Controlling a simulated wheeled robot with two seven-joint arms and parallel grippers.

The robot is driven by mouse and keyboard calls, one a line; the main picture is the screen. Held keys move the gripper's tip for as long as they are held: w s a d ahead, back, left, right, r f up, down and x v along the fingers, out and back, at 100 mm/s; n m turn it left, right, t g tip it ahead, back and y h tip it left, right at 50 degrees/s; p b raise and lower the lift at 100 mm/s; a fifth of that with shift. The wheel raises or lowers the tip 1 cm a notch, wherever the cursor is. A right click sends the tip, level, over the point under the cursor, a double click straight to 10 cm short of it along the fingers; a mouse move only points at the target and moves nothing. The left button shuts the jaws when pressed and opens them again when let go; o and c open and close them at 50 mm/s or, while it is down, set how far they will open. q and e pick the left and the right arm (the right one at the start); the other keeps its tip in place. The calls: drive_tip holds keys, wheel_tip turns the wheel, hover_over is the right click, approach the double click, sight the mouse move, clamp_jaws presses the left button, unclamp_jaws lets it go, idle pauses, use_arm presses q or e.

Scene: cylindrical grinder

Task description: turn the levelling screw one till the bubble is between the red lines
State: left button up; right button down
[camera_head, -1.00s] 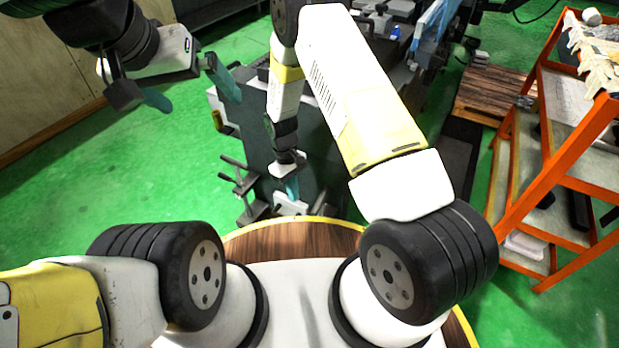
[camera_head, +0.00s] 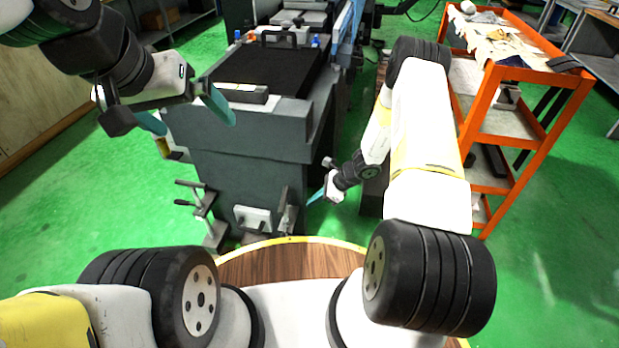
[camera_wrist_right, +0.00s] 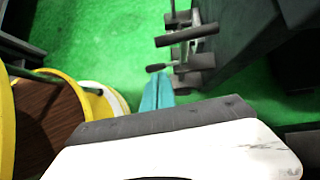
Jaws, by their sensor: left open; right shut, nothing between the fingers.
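The grinder's dark grey body (camera_head: 240,165) stands in front of me. I cannot tell which one is levelling screw one. No bubble or red lines can be made out. My right gripper (camera_head: 317,195) is shut and empty, low beside the grinder's right front corner. Its teal fingertips (camera_wrist_right: 157,93) point toward the fittings in the right wrist view, apart from them or overlapping only in the picture. My left gripper (camera_head: 187,113) is open and empty, at the grinder's upper left.
An orange shelf cart (camera_head: 470,125) stands at the right, with papers and cloth on top. My round wooden base (camera_head: 270,262) is close to the grinder's front. Green floor is free at the left and at the lower right.

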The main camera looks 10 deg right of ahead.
sight(283, 214)
drive_tip(key=w+a+f, duration=0.1)
drive_tip(key=a+f, duration=0.4)
drive_tip(key=a, duration=0.3)
drive_tip(key=shift+w+f, duration=0.35)
drive_tip(key=shift+f, duration=0.05)
drive_tip(key=shift+a, duration=0.75)
drive_tip(key=shift+f, duration=0.1)
